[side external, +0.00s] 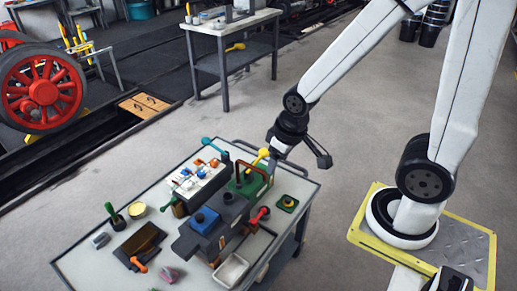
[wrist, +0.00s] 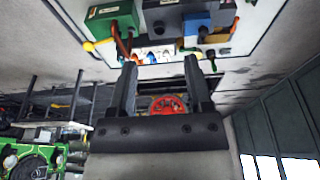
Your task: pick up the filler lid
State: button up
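I cannot tell for sure which part is the filler lid. My gripper (side external: 300,160) is above the cart's far right corner, apart from these parts. In the wrist view, my gripper (wrist: 160,65) has its two fingers spread with nothing between them. The blue block (wrist: 196,20) and a green block (wrist: 113,17) show beyond the fingertips.
Levers stick up near my gripper. A workbench (side external: 225,40) stands behind.

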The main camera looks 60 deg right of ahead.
jog(key=o, duration=0.4)
jog(key=shift+c, duration=0.2)
jog(key=shift+r, duration=0.1)
jog(key=shift+w+v, duration=0.55)
jog(key=shift+v, duration=1.8)
jog(key=m+g, duration=0.3)
jog(key=m, duration=1.4)
send_over(288, 203)
notch_tip(288, 203, down, 39)
jog(key=shift+r, duration=0.2)
jog(key=shift+w+f, duration=0.1)
jog(key=shift+f, duration=0.25)
jog(key=shift+d+f, duration=0.1)
jog(key=shift+f, duration=1.15)
